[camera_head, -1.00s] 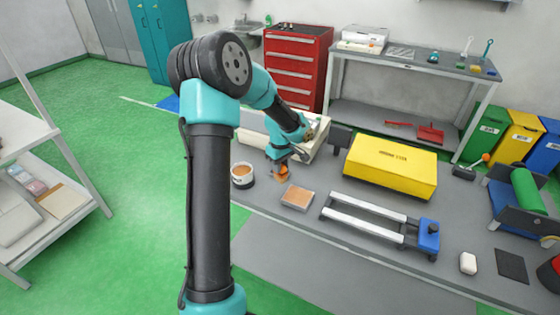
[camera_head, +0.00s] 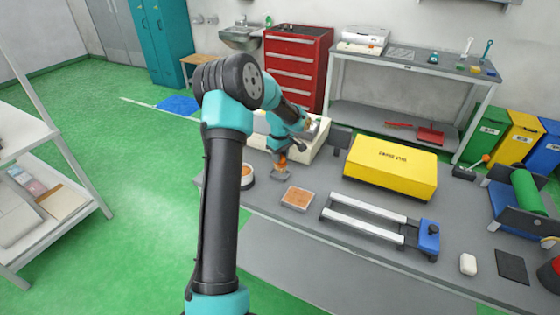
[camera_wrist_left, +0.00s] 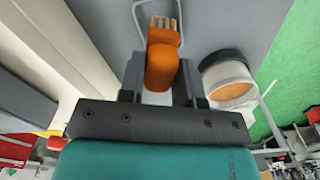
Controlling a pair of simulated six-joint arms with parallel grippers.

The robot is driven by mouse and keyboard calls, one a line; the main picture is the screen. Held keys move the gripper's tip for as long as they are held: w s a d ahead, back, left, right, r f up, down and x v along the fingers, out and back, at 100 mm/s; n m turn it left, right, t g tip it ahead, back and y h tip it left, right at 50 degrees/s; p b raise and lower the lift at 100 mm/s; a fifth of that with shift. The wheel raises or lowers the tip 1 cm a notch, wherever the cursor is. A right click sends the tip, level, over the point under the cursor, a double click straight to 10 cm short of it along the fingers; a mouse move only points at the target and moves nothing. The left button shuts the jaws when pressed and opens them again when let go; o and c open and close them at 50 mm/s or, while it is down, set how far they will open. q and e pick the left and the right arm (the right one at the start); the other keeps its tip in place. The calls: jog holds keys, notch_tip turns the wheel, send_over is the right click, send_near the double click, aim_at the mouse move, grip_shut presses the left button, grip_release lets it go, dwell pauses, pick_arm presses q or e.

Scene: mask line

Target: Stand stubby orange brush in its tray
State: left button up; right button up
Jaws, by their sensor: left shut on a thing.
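The stubby orange brush (camera_wrist_left: 162,68) is between the two fingers of my left gripper (camera_wrist_left: 160,88) in the left wrist view. Its pale bristle end points away from the gripper. In the head view my left gripper (camera_head: 281,156) is over the bench's left part, with a little of the orange brush (camera_head: 281,161) showing below it. A small greyish shape (camera_head: 281,174) lies just under the brush; I cannot tell whether they touch. A thin pale looped outline (camera_wrist_left: 137,12) shows beside the bristles in the wrist view; I cannot tell whether it is the tray. My right gripper is out of view.
A round pot with orange contents (camera_head: 247,176) stands left of the gripper. A shallow square tray with a brownish-orange surface (camera_head: 297,198) lies in front. A long pale box (camera_head: 312,148) is behind; a yellow box (camera_head: 392,166) and a railed frame (camera_head: 370,224) are to the right.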

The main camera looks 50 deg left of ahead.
pick_arm(q)
jog(key=shift+f, duration=1.25)
jog(key=shift+f, duration=0.35)
jog(key=o, duration=0.9)
jog(key=shift+c, duration=0.2)
notch_tip(320, 180, up, 13)
jog(key=shift+f, duration=0.15)
